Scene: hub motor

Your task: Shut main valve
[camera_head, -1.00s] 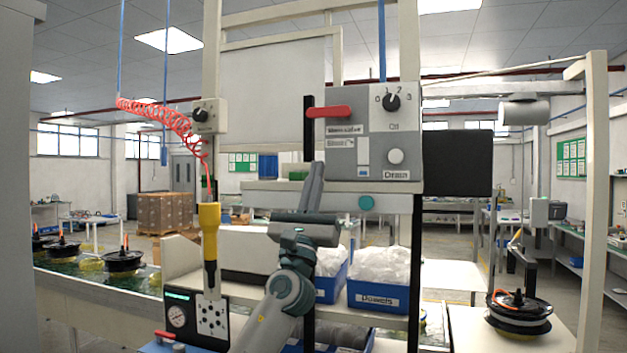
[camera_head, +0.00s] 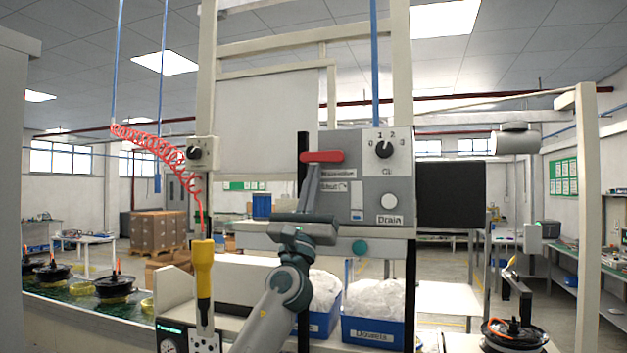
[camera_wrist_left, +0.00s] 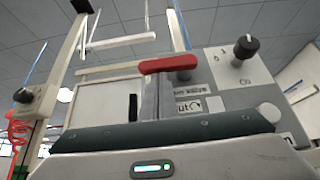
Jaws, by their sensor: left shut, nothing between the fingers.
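The main valve's red lever (camera_head: 322,157) lies level on the upper left of a grey panel (camera_head: 370,205), above blurred labels, one reading "Shut" with an arrow. My left gripper (camera_head: 307,180) points up, its fingers shut and empty, with the tips right under the lever's left part. In the left wrist view the red lever (camera_wrist_left: 167,64) crosses just over the tips of the gripper fingers (camera_wrist_left: 156,92); I cannot tell whether they touch. My right gripper is in neither view.
A black rotary knob (camera_head: 384,149) and a white Drain button (camera_head: 389,201) are on the same panel. A yellow-handled tool (camera_head: 203,265) stands to the left under a red coiled hose (camera_head: 150,135). Blue bins (camera_head: 372,332) stand below.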

